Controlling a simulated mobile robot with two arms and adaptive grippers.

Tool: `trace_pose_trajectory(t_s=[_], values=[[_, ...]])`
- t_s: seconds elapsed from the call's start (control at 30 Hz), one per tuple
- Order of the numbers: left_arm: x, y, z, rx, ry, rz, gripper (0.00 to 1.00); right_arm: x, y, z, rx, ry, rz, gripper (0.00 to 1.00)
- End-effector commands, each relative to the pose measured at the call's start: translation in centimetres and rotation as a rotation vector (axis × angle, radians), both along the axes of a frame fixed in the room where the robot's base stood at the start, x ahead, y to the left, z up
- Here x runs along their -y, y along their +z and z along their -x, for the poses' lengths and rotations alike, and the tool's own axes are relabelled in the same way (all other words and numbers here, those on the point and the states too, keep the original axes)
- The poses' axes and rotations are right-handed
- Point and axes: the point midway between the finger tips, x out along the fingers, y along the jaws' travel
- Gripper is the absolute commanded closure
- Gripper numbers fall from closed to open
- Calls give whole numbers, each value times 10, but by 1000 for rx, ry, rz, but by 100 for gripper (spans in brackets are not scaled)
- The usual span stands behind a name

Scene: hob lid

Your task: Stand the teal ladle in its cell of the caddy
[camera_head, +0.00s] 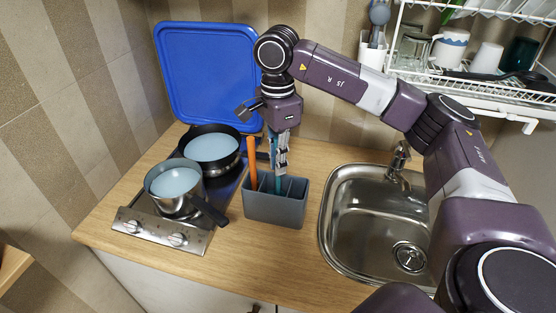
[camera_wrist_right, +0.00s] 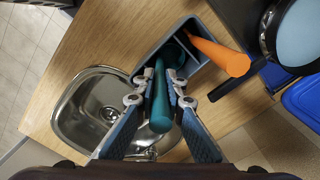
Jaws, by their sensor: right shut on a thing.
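The grey caddy (camera_head: 273,210) stands on the wooden counter between hob and sink. It has several cells. My right gripper (camera_head: 281,165) points down above the caddy and is shut on the teal ladle. The ladle's handle (camera_wrist_right: 160,108) shows between the fingers (camera_wrist_right: 162,85) in the right wrist view, roughly upright. The ladle's lower part (camera_wrist_right: 172,55) reaches down inside the caddy, beside the cell with the orange-handled utensil (camera_head: 252,160). Whether it touches the caddy floor is hidden. My left gripper is not in view.
The hob (camera_head: 150,229) at the left carries a pot (camera_head: 174,186) and a pan (camera_head: 211,148), both with pale blue tops. A blue board (camera_head: 205,70) leans on the wall behind. The steel sink (camera_head: 375,220) is at the right, below a dish rack (camera_head: 470,78).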

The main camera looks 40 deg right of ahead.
Motion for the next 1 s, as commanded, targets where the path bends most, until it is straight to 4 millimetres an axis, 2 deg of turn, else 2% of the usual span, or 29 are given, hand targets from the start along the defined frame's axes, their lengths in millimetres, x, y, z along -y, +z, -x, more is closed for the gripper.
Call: trace_pose_trajectory(t_s=[0.23, 0.27, 0.43, 0.77, 0.87, 1.0], values=[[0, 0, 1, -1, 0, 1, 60, 0, 0, 0, 0, 0, 0, 100], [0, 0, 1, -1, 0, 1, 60, 0, 0, 0, 0, 0, 0, 89], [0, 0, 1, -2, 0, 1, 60, 0, 0, 0, 0, 0, 0, 70], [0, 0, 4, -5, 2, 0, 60, 0, 2, 0, 1, 0, 0, 69], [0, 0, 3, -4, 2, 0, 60, 0, 11, -1, 3, -1, -1, 69], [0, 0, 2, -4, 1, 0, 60, -1, 38, -2, 5, 0, -1, 69]])
